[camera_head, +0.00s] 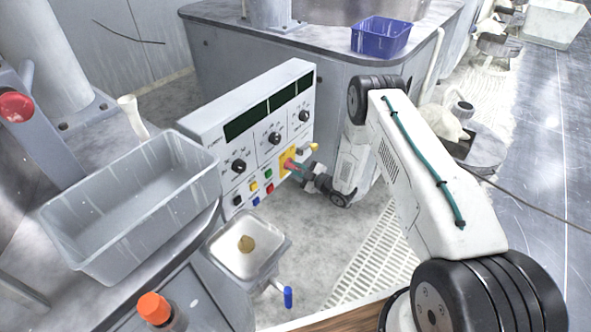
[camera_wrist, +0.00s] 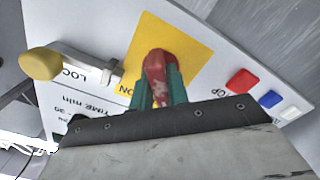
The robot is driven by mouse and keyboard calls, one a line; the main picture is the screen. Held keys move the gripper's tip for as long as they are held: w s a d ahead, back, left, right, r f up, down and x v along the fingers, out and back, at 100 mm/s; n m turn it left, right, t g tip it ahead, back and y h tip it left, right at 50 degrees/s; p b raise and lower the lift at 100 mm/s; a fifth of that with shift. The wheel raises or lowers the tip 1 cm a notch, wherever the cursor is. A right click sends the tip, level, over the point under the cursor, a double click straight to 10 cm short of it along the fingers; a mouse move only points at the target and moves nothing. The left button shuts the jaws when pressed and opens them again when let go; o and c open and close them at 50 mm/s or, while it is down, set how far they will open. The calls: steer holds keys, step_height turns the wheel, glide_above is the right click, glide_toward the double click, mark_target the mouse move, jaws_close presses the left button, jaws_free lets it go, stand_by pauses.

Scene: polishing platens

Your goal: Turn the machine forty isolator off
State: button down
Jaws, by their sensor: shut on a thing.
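The isolator is a red handle (camera_wrist: 158,66) on a yellow plate (camera_wrist: 200,48), set in the front of a grey control box (camera_head: 240,112). In the head view the yellow plate (camera_head: 285,160) is at the box's lower right. My gripper (camera_wrist: 159,88) is shut on the red handle, with one teal finger on each side of it. In the head view my gripper (camera_head: 295,168) reaches the plate from the right and hides most of the handle. The handle's base is partly hidden by my fingers.
A yellow-ended lever (camera_wrist: 40,63) sticks out beside the plate, near my gripper. Coloured buttons (camera_head: 254,187) and black knobs (camera_head: 238,166) are on the same panel. A grey bin (camera_head: 135,210), a steel tray (camera_head: 248,262) and an orange-capped bottle (camera_head: 154,308) stand left and below.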

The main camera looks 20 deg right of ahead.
steer(key=shift+s+a+n, duration=0.1)
steer(key=shift+a+n, duration=0.05)
steer(key=shift+n, duration=0.35)
steer(key=c, duration=1.4)
jaws_free()
steer(key=shift+o, duration=0.2)
steer(key=shift+s+d, duration=0.1)
steer(key=shift+d, duration=0.1)
steer(key=v, duration=0.7)
steer(key=shift+s, duration=0.2)
steer(key=shift+d, duration=0.1)
